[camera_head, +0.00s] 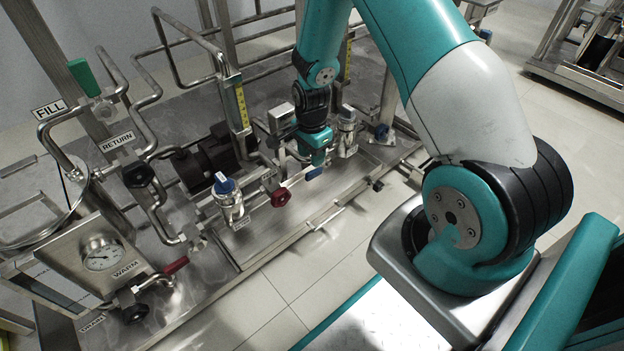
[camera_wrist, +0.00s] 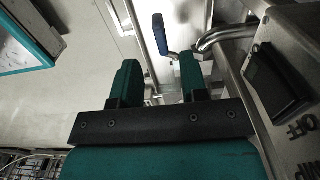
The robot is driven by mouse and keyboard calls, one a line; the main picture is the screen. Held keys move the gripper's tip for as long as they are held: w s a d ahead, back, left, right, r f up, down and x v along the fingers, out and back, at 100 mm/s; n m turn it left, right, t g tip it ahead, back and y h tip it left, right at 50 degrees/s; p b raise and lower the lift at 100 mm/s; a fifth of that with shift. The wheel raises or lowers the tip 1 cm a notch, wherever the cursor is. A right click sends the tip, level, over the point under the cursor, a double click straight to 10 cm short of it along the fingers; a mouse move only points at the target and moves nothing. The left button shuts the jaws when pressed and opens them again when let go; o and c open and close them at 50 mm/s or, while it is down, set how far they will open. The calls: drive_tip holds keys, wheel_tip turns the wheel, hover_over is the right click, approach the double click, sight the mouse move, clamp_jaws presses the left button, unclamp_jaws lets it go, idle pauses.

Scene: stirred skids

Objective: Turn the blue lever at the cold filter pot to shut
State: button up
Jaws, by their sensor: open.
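A black box (camera_wrist: 278,82) sits close right in the wrist view. Open floor (camera_head: 290,290) lies in front.

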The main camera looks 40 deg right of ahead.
sight(311, 172)
wheel_tip(311, 172, down, 7)
drive_tip(key=b, duration=0.3)
drive_tip(key=shift+f, duration=0.15)
clamp_jaws()
